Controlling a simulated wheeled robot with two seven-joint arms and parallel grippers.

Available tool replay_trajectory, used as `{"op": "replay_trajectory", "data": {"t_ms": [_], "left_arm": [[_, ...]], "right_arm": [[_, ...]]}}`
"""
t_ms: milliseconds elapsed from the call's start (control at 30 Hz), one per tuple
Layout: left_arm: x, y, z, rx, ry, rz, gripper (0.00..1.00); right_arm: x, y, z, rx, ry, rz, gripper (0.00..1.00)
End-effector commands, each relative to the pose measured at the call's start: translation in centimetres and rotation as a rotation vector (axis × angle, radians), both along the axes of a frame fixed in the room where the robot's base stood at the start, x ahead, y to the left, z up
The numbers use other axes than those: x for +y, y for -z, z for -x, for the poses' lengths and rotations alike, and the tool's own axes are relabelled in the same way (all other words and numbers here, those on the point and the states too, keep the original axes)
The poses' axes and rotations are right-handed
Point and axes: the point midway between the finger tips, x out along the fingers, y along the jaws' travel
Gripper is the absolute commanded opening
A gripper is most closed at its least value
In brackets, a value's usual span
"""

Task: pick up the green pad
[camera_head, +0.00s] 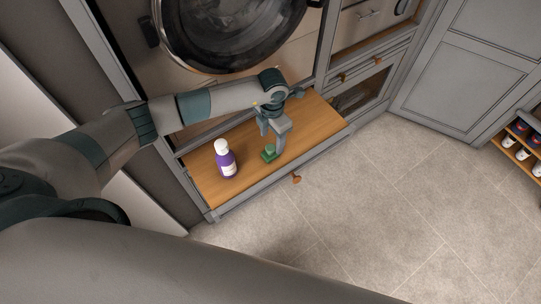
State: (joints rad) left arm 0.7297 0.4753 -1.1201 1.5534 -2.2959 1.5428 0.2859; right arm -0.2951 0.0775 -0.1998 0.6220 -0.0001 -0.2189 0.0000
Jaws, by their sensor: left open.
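The green pad (268,153) lies on the wooden bench top (318,122), near its front edge. It is small and dark green, with a lighter green top part. My left gripper (275,143) points down just above and beside the pad, its fingers close to it. The gripper is open, and I cannot tell whether a finger touches the pad. My right gripper is not in view.
A purple bottle with a white cap (225,158) stands upright on the bench, left of the pad. A round dark door (235,35) is behind the bench. A shoe rack (522,145) stands at the far right. The tiled floor (400,200) is clear.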

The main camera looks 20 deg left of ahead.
Motion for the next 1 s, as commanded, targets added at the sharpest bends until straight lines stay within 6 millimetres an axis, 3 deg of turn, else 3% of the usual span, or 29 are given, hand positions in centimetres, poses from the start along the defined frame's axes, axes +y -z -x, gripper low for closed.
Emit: {"op": "replay_trajectory", "data": {"t_ms": [33, 200, 733, 1000], "left_arm": [[0.0, 1.5, 0.0, 0.001, -0.001, 0.0, 0.57], [0.0, 3.4, 0.0, 0.001, 0.0, 0.0, 0.57], [0.0, 4.0, 0.0, 0.001, 0.0, 0.001, 0.57], [0.5, 6.9, -0.4, 0.001, -0.001, 0.002, 0.57]], "right_arm": [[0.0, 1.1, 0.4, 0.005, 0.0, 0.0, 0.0], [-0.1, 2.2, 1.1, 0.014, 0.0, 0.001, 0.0], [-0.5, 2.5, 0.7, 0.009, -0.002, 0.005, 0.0], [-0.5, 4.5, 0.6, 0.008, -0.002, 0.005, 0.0]]}}
